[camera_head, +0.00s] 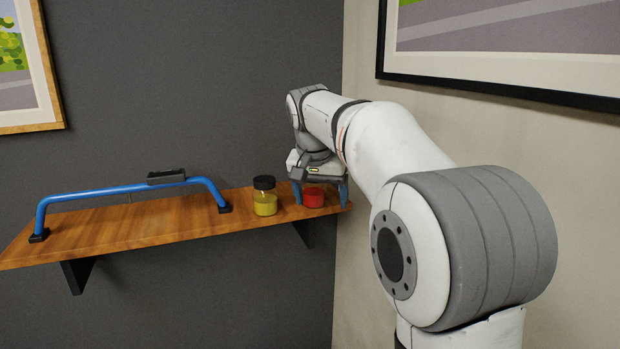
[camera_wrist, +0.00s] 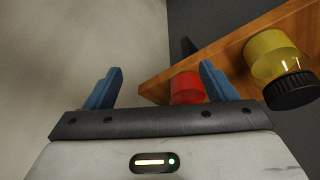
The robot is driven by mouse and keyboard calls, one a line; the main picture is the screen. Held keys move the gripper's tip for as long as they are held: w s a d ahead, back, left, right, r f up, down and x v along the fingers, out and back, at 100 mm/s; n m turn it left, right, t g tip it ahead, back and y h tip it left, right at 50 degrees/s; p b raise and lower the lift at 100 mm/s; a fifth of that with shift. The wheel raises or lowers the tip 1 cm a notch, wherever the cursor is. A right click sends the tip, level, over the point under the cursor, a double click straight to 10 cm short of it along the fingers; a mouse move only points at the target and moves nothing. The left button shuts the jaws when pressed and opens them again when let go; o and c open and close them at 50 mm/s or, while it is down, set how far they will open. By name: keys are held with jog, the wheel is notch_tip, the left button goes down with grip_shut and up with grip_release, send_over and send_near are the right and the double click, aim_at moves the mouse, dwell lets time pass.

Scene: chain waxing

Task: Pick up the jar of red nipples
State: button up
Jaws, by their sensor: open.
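The jar of red nipples (camera_head: 314,197) stands upright at the right end of a wooden shelf. Its top is hidden behind my gripper (camera_head: 320,192) in the head view. My gripper points down over the jar, with one blue finger on each side of it in that view. In the wrist view the red jar (camera_wrist: 187,88) shows between the two fingers of my gripper (camera_wrist: 160,85), nearer the right finger, which covers part of it. The fingers are apart, and nothing is clearly held. I cannot tell whether a finger touches the jar.
A jar with yellow contents and a black lid (camera_head: 264,196) stands close to the left of the red one. A blue bar (camera_head: 120,189) is fixed on the shelf (camera_head: 160,222) farther left. The right wall (camera_head: 365,250) is close to my gripper.

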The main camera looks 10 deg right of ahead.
aim_at(315, 185)
jog(key=shift+m+h, duration=0.4)
jog(key=shift+m, duration=0.5)
jog(key=w+r, duration=0.1)
jog(key=w, duration=0.1)
jog(key=w+r+p, duration=0.1)
jog(key=w+r, duration=0.3)
jog(key=w, duration=0.1)
jog(key=shift+a+p, duration=0.4)
jog(key=x, duration=0.5)
jog(key=w+p+x, duration=0.1)
jog(key=x, duration=0.1)
jog(key=shift+f, duration=0.25)
jog(key=shift+a, duration=0.1)
jog(key=shift+t, duration=0.3)
jog(key=c, duration=1.2)
jog(key=shift+o, duration=0.2)
jog(key=shift+w+r, duration=0.1)
